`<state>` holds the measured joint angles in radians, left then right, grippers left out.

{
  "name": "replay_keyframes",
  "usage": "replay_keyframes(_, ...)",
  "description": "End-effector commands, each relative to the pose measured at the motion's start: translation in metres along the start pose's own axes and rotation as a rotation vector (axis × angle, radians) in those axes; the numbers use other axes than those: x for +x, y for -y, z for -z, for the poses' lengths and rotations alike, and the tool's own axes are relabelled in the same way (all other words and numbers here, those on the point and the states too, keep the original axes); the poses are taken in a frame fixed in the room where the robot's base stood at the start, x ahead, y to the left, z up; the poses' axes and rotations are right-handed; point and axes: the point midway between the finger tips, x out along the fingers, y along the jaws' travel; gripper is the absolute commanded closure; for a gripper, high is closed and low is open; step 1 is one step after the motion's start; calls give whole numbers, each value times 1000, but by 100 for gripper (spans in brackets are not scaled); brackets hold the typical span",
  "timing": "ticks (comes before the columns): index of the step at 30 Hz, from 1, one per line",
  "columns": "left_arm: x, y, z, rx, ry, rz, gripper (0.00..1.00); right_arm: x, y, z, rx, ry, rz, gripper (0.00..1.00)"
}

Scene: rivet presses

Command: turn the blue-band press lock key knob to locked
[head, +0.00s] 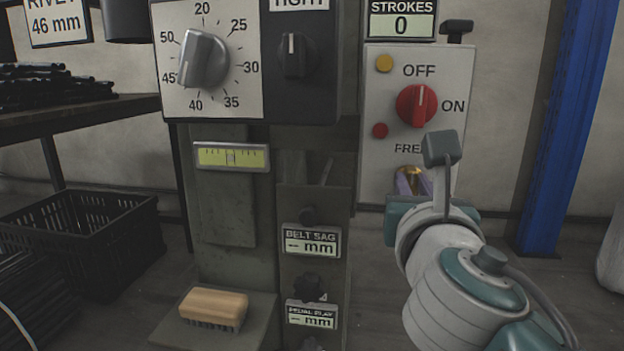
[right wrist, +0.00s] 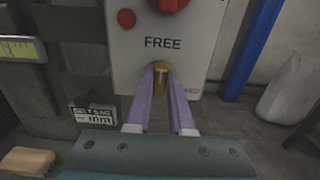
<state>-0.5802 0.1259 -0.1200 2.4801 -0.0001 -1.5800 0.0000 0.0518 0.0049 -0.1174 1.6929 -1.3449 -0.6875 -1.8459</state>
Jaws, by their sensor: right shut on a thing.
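The lock key knob (right wrist: 160,80) is a small brass piece on the white switch panel (right wrist: 180,30), directly below the word FREE. Red lettering ending in "KED" shows to its lower right, partly covered by a finger. My right gripper (right wrist: 161,88) has its two purple fingers shut on the knob, one on each side. The knob looks roughly upright under FREE, but its exact angle is hard to tell. In the head view my right gripper (head: 411,182) is mostly hidden by my wrist at the panel's lower part. My left gripper is out of view.
Above the lock, a red OFF/ON switch (head: 417,105) and a red button (head: 380,130) sit close by. The press body (head: 225,210) stands left, with a brush (head: 213,307) on its ledge. A blue post (head: 562,130) rises at right, with open floor before it.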

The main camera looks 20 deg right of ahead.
Motion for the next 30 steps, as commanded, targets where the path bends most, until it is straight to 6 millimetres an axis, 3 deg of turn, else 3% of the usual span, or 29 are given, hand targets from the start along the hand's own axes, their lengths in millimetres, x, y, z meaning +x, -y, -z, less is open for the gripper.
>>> replay_keyframes(14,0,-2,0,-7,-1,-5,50,0,0,0,93,0,0,100)
replay_keyframes(30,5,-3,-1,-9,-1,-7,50,0,2,2,566,0,1,100)
